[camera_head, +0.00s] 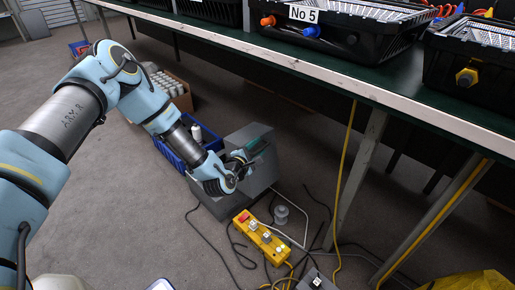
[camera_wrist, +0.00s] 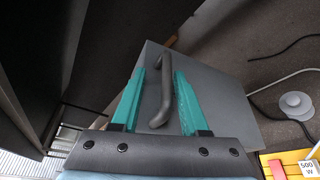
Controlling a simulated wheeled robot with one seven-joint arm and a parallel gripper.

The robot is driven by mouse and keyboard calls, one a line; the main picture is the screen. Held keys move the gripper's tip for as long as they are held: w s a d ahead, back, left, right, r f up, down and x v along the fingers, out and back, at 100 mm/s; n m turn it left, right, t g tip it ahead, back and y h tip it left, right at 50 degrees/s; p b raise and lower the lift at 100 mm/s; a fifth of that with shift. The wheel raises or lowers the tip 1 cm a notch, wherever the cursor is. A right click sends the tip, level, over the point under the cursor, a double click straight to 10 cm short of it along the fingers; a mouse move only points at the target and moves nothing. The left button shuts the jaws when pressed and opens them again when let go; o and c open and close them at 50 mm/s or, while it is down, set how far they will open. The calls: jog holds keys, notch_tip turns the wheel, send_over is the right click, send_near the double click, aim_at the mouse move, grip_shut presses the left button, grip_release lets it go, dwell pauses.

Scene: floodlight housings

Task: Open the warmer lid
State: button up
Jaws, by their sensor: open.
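The warmer is a grey box (camera_head: 262,180) on the floor below the bench, partly hidden behind my arm in the head view. In the wrist view its flat grey lid (camera_wrist: 218,98) carries a dark bar handle (camera_wrist: 166,92). My gripper (camera_wrist: 160,78) is open, with one teal finger on each side of the handle. The handle lies between the fingers, and I see no clear grip on it. The gripper also shows at the box in the head view (camera_head: 253,147).
A yellow power strip (camera_head: 262,238) and loose dark cables lie in front of the box. A grey round object (camera_head: 281,214) stands beside it. A blue crate (camera_head: 184,150) is behind. The green bench (camera_head: 345,62) with black floodlight housings (camera_head: 345,30) runs above, its legs at right.

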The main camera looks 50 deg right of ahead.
jog(key=p+v, duration=0.1)
jog(key=v, duration=0.9)
jog(key=shift+a+p, duration=0.4)
jog(key=shift+s, duration=0.15)
